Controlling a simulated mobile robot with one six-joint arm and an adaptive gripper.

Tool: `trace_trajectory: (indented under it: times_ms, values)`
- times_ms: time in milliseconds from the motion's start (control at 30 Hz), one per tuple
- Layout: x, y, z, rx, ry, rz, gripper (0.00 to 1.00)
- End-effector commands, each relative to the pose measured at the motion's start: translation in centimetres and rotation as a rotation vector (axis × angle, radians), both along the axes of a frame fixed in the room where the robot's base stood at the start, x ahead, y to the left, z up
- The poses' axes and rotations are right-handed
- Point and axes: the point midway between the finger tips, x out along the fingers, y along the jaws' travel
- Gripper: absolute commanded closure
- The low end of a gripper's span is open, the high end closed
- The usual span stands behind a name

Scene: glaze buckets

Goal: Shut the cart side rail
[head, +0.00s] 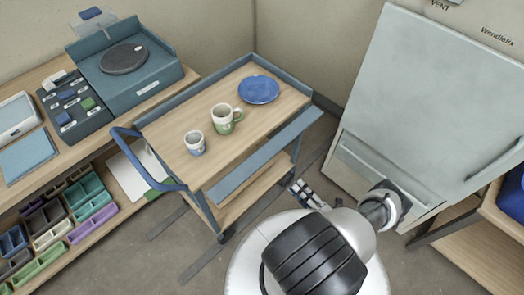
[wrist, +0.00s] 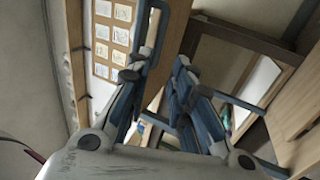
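The cart (head: 178,150) stands mid-view in the head view, with a wooden top and blue-grey edges. Its side rail (head: 262,157), a long flat blue-grey panel, is folded outward along the right side, sloping away from the top. My gripper (head: 301,190) is to the right of the rail and apart from it in the head view. In the wrist view my gripper (wrist: 165,62) has its two blue-grey fingers spread, with nothing visible held between them. I cannot clearly identify the rail in the wrist view.
A speckled cup (head: 195,143), a green-and-white mug (head: 226,118) and a blue plate (head: 259,90) stand on the cart top. A blue push handle (head: 133,160) sticks out left. A large pale cabinet (head: 430,100) stands right. Floor shows between cart and cabinet.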

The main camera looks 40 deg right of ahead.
Motion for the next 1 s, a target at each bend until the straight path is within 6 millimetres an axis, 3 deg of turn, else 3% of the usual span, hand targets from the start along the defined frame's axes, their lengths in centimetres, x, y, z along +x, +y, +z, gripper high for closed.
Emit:
trace_trajectory:
  times_ms: [600,800,1000]
  values:
    - [11.7,1.4,4.3,0.001,0.004,0.009,0.79]
    - [14.4,1.6,5.4,0.002,0.003,0.006,0.79]
    - [15.5,1.7,5.8,0.002,0.004,0.004,0.79]
